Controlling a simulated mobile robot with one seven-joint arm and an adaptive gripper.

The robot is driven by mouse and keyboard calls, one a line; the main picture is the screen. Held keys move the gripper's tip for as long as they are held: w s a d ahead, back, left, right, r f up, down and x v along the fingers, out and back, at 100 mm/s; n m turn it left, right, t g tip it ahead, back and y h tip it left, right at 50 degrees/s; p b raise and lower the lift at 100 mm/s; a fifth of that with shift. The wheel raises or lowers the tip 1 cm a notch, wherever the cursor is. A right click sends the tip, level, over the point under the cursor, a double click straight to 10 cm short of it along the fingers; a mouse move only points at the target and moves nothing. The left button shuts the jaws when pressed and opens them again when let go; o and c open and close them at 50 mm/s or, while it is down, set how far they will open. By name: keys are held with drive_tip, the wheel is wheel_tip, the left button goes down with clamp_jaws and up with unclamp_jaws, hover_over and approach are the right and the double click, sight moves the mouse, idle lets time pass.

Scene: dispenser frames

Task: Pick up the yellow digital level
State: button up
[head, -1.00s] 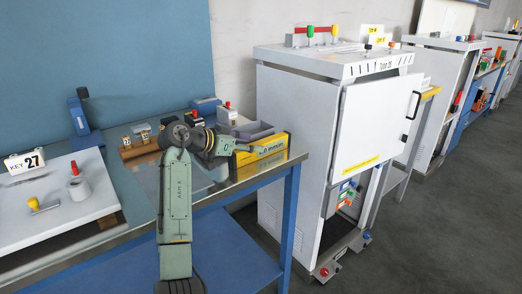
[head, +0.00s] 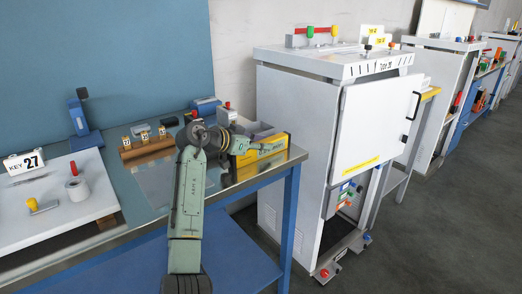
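The yellow digital level (head: 248,160) lies near the right front corner of the workbench, a long yellow block partly covered by my arm's end. My gripper (head: 262,147) reaches rightward from my green arm and is over or right beside the level. Its fingers are too small and too overlapped with the level to tell whether they are open, shut or touching it.
A wooden block with small numbered pieces (head: 146,149) stands to the left. A white board (head: 75,208) with a tape roll lies at far left. A white cabinet (head: 292,150) stands right of the bench.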

clamp_jaws()
drive_tip(key=shift+r, duration=0.15)
